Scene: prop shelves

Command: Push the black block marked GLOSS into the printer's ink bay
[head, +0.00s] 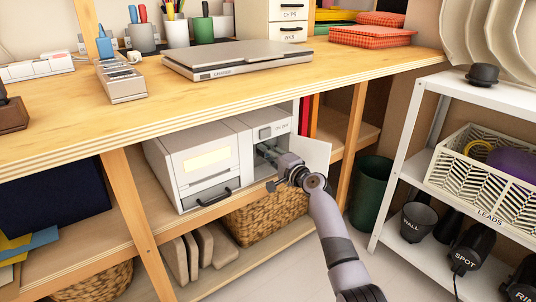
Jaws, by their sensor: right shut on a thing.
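The printer (197,165) is a pale grey machine on the shelf under the wooden bench. The ink bay (263,152) is at its right end, with the small white door (313,156) swung open to the right. Greenish-grey parts show inside the bay. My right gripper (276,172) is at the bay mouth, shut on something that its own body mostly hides. I take this to be the black block marked GLOSS; neither its lettering nor how far in it sits can be made out. My left gripper is out of view.
The bench edge (180,117) overhangs the printer. A wicker basket (262,215) stands below it. A dark green bin (371,192) and a white shelf rack (403,165) are to the right. A wooden leg (137,215) stands left of the printer.

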